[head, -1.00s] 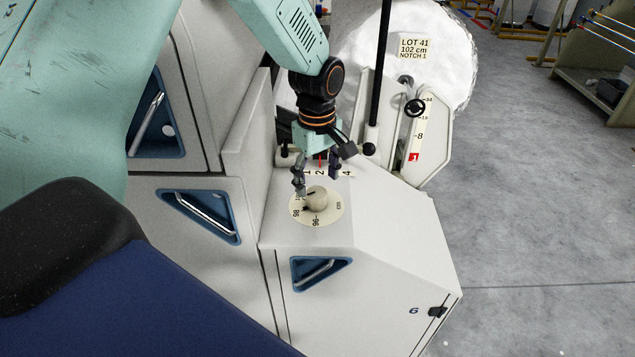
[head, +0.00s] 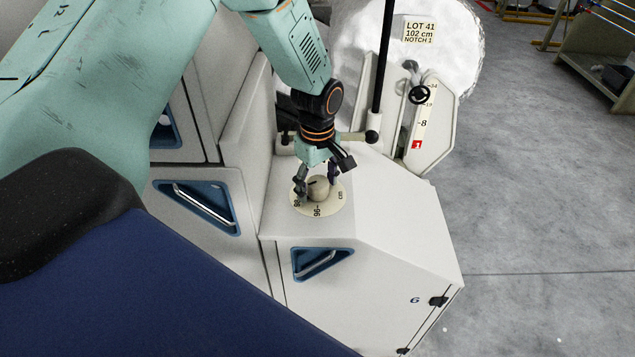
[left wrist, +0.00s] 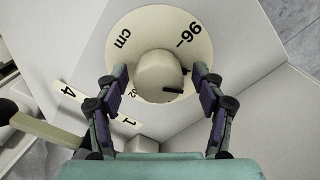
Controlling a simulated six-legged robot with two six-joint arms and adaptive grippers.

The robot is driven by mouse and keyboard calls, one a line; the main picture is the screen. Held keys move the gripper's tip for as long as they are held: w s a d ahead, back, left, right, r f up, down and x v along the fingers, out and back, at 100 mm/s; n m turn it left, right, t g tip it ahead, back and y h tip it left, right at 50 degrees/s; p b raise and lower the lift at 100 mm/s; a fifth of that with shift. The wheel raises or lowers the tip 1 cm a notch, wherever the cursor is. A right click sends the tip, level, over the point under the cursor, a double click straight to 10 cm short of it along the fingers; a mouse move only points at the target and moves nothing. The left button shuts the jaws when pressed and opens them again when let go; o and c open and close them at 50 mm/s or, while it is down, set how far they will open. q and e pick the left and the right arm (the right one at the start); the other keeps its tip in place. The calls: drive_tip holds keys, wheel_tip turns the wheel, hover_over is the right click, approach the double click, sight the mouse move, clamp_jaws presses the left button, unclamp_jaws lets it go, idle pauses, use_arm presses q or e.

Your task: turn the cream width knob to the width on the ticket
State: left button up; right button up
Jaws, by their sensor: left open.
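The cream width knob (head: 319,187) sits on a round cream dial (head: 331,208) on top of the white cabinet. My left gripper (head: 317,179) is open from above, its fingers on either side of the knob. In the left wrist view the knob (left wrist: 160,72) lies between the two fingers; I cannot tell whether they touch it. A dark pointer mark on the knob faces the right finger there. The dial shows 96 and cm; other figures are partly hidden by the fingers. The ticket (head: 419,32) reads LOT 41, 102 cm, NOTCH 1. My right gripper is not in view.
A black ball-ended lever (head: 372,137) and a black upright rod (head: 383,60) stand behind the dial. A small black handwheel (head: 419,95) and a scale with a red marker (head: 416,145) are to the right.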

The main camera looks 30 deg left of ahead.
use_arm(q)
drive_tip(key=shift+s+d+r, duration=0.1)
drive_tip(key=shift+s+r, duration=0.05)
drive_tip(key=shift+s, duration=0.05)
drive_tip(key=shift+d, duration=0.1)
drive_tip(key=shift+c, duration=0.4)
drive_tip(key=shift+w, duration=0.3)
drive_tip(key=c, duration=0.3)
drive_tip(key=shift+f, duration=0.2)
drive_tip(key=shift+c, duration=0.8)
drive_tip(key=shift+s+a+r, duration=0.1)
drive_tip(key=shift+a, duration=0.1)
drive_tip(key=shift+c, duration=1.4)
drive_tip(key=c, duration=0.3)
